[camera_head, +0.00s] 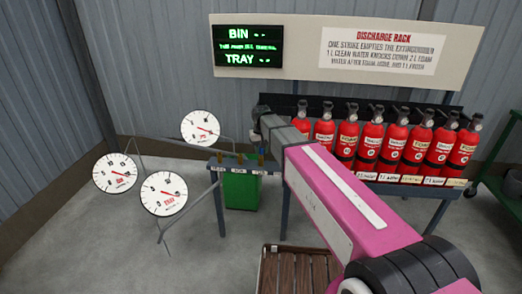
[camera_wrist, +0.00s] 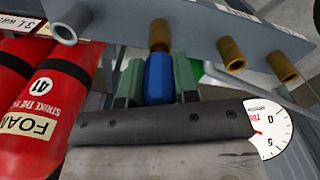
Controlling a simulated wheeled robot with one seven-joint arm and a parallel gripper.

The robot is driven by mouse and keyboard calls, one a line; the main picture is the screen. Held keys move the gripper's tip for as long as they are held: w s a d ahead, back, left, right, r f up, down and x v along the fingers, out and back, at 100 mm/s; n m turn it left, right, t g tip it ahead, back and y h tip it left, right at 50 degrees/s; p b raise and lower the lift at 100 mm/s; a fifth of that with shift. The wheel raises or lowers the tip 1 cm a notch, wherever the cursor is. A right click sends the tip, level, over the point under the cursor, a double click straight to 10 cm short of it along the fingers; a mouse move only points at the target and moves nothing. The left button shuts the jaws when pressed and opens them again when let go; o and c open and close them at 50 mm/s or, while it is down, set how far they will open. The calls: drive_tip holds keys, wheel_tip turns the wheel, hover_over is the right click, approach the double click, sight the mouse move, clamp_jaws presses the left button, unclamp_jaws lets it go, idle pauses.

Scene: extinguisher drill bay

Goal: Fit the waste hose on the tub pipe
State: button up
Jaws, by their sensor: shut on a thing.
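In the wrist view my gripper (camera_wrist: 158,64) has its green fingers shut on a blue piece (camera_wrist: 158,82), apparently the waste hose's end. The piece points at a brass pipe stub (camera_wrist: 159,36) on a grey-blue plate (camera_wrist: 205,22). The two look in line and very close; I cannot tell whether they touch or overlap. Two more brass stubs (camera_wrist: 231,56) stick out to the right, and a grey one (camera_wrist: 68,28) is at the left. In the head view the fingers and the hose are hidden; my dark wrist end is above the small stand (camera_head: 226,167). Which stub is the tub's is unreadable.
A green container (camera_head: 241,190) stands under the stand. Red extinguishers (camera_head: 371,140) line the rack on the right, close beside my gripper in the wrist view (camera_wrist: 45,105). Three dial gauges (camera_head: 164,194) stand at the left. A slatted wooden piece (camera_head: 298,270) lies in front.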

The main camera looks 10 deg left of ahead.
drive_tip(key=shift+f, duration=0.75)
idle(0.4)
drive_tip(key=o, duration=1)
drive_tip(key=shift+r, duration=0.1)
wheel_tip(320, 180, up, 10)
drive_tip(key=shift+r, duration=0.2)
drive_tip(key=s+d+f+m, duration=0.1)
drive_tip(key=s+d+f, duration=0.5)
drive_tip(key=d, duration=0.3)
drive_tip(key=s+d+f+m, duration=0.2)
drive_tip(key=s+d+f, duration=0.4)
drive_tip(key=d, duration=0.4)
drive_tip(key=s+d+f+m, duration=0.1)
drive_tip(key=s+d+f, duration=0.5)
drive_tip(key=d, duration=0.4)
drive_tip(key=shift+s+f, duration=0.3)
drive_tip(key=shift+f, duration=0.25)
